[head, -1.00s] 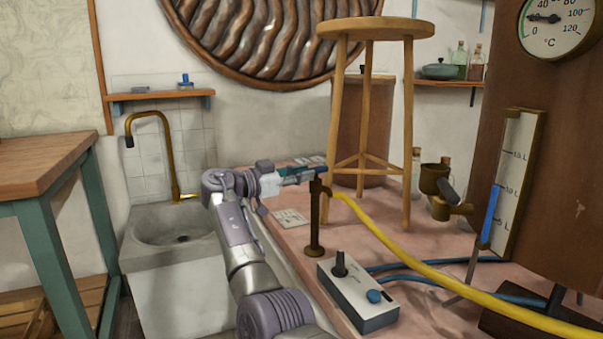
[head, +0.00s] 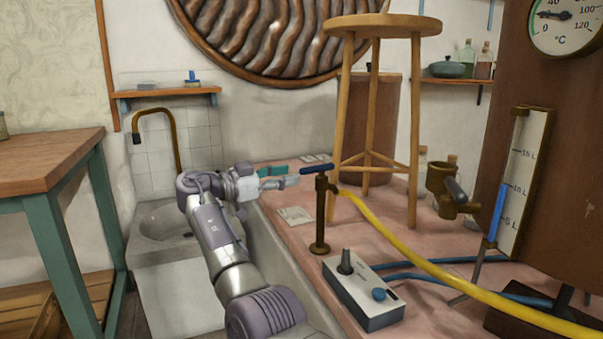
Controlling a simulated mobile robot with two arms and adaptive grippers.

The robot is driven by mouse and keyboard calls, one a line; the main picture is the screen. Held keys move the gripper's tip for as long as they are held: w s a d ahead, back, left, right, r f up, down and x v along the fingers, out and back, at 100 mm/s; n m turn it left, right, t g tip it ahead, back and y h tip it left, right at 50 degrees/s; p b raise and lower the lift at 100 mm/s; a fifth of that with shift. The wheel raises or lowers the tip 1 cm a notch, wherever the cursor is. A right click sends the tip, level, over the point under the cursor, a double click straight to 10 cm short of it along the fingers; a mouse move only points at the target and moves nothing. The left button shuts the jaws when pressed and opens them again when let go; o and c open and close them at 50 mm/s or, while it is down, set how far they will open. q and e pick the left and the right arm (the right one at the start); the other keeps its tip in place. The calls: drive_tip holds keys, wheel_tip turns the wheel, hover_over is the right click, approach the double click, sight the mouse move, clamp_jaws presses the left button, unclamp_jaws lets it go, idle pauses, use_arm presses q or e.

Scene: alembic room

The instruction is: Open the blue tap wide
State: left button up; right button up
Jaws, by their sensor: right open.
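A yellow hose (head: 402,252) leads off from the pipe's top to the right. My right gripper (head: 292,181) is open, just left of the lever and seemingly apart from it, with nothing visible between its fingers. A teal piece (head: 272,171) shows at the gripper; I cannot tell whether it belongs to it. My left gripper is not in view.
A control box (head: 363,292) with a black knob and blue button sits in front of the tap. A wooden stool (head: 381,26) stands behind it. A brown tank with a brass valve (head: 455,200) is at the right. A sink (head: 160,222) is at the left.

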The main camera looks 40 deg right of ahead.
drive_tip(key=a, duration=0.3)
drive_tip(key=w+a, duration=0.1)
drive_tip(key=a, duration=0.1)
drive_tip(key=shift+a, duration=0.3)
